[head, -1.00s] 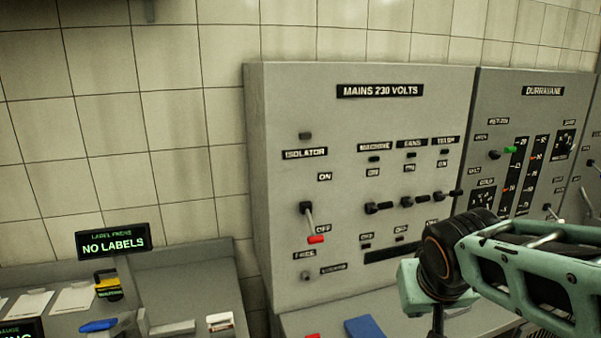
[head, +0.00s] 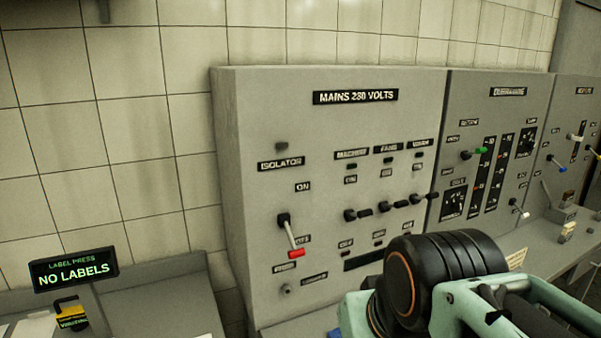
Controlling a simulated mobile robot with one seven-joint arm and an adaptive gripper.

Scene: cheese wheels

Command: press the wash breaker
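The grey mains panel (head: 255,190), headed "MAINS 230 VOLTS", stands against the wall in the head view. Three black breaker levers sit in a row on it, under small labels: the left one (head: 352,215), the middle one (head: 386,209) and the right one (head: 418,199). The right lever is under a blurred label (head: 420,143) that appears to read "WASH"; it sticks out to the right. My arm's black joint and green link fill the lower right, below the breakers. My gripper is not visible.
An isolator lever (head: 289,232) with a red tip hangs down at the panel's left. The Durravane panel (head: 455,130) with knobs and sliders adjoins on the right. A "NO LABELS" display (head: 73,270) stands at lower left. A grey counter runs below the panels.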

